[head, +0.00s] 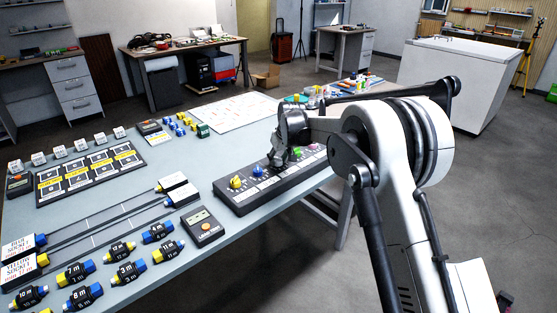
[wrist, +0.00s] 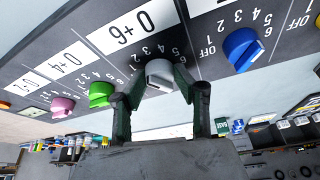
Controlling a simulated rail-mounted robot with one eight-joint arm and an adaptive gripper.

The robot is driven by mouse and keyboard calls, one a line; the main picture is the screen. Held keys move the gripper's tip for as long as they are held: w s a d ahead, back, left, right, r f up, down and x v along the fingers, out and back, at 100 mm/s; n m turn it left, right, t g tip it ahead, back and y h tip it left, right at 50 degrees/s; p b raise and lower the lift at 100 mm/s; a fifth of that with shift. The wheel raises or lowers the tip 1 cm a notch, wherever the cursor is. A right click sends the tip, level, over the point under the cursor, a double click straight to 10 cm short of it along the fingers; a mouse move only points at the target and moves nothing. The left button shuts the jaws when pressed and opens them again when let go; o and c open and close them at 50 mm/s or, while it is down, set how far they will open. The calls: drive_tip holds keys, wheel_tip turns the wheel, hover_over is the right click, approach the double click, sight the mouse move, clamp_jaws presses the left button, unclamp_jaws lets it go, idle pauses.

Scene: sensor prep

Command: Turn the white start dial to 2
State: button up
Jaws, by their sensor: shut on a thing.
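The white start dial (wrist: 158,74) sits on a dark grey control panel (wrist: 215,66) in the wrist view. My gripper (wrist: 161,84) has one finger on each side of the dial and is shut on it. Numbers run around the dial; I cannot tell which one its pointer faces. In the head view my gripper (head: 282,160) is down at the middle of the panel (head: 240,198), and it hides the white dial there.
A blue dial (wrist: 243,48) is to the right of the white one in the wrist view, with a green dial (wrist: 101,93) and a pink dial (wrist: 62,105) to the left. In the head view a yellow dial (head: 236,182) is at the panel's near end.

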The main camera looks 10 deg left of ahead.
drive_tip(key=o, duration=1.1)
drive_tip(key=v, duration=1.2)
drive_tip(key=shift+r, duration=0.1)
drive_tip(key=s+d+r+m+t, duration=0.1)
drive_tip(key=s+d+r, duration=0.3)
drive_tip(key=s+d, duration=0.3)
drive_tip(key=s+d+r+m+h, duration=0.1)
drive_tip(key=s+d+r+m, duration=0.1)
drive_tip(key=s+d+r, duration=0.55)
drive_tip(key=s+d+r+m+t, duration=0.15)
drive_tip(key=s+d, duration=0.25)
drive_tip(key=d, duration=0.6)
drive_tip(key=s+d+f+m, duration=0.1)
drive_tip(key=s+d+f, duration=0.1)
drive_tip(key=s+d, duration=0.3)
drive_tip(key=s+d+f+m+h, duration=0.1)
drive_tip(key=s+d+f, duration=0.2)
drive_tip(key=s, duration=0.9)
drive_tip(key=s+d+f+m+t+h, duration=0.1)
drive_tip(key=s+d+f, duration=0.2)
drive_tip(key=s+d, duration=0.3)
drive_tip(key=s, duration=0.3)
drive_tip(key=shift+s+d+f, duration=0.15)
drive_tip(key=shift+s+d, duration=0.15)
